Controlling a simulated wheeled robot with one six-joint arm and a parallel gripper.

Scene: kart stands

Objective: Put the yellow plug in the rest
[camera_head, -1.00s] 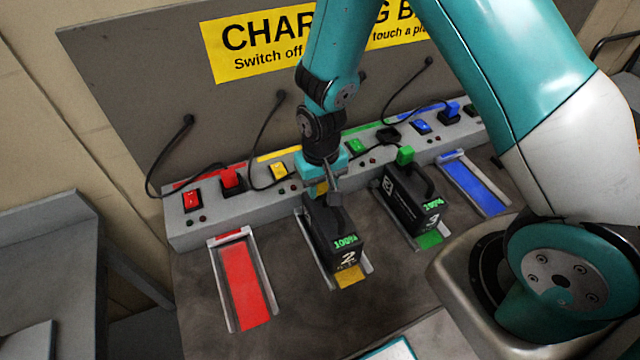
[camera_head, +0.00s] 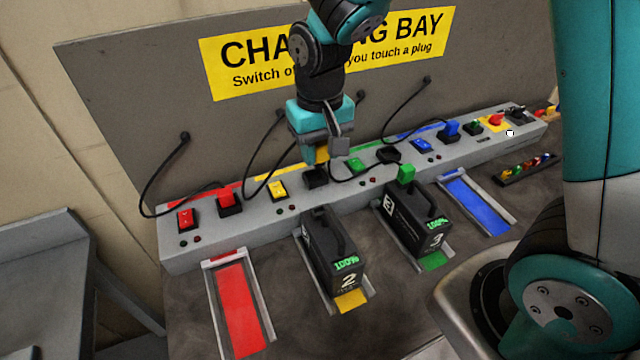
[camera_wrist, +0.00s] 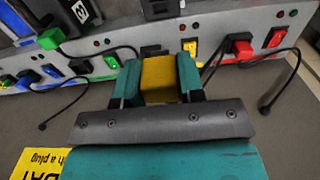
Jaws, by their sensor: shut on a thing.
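The yellow plug (camera_head: 322,154) is between the fingers of my gripper (camera_head: 316,158), which is shut on it. In the wrist view the yellow plug (camera_wrist: 160,78) shows clearly between the two teal fingers. The plug is above the strip, near the empty black rest (camera_head: 316,176) right of the yellow switch (camera_head: 277,190). In the wrist view the rest (camera_wrist: 150,50) is partly hidden behind the plug. I cannot tell the exact gap between plug and rest. Battery 2 (camera_head: 345,275) stands in the yellow-marked bay in front, with no plug on it.
The red plug (camera_head: 229,194) and blue plug (camera_head: 451,128) sit in their rests. The green plug (camera_head: 406,173) is on battery 3 (camera_head: 418,220); the green rest (camera_head: 388,156) is empty. Black cords arch from the back panel. The red bay (camera_head: 243,305) and blue bay (camera_head: 477,205) are empty.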

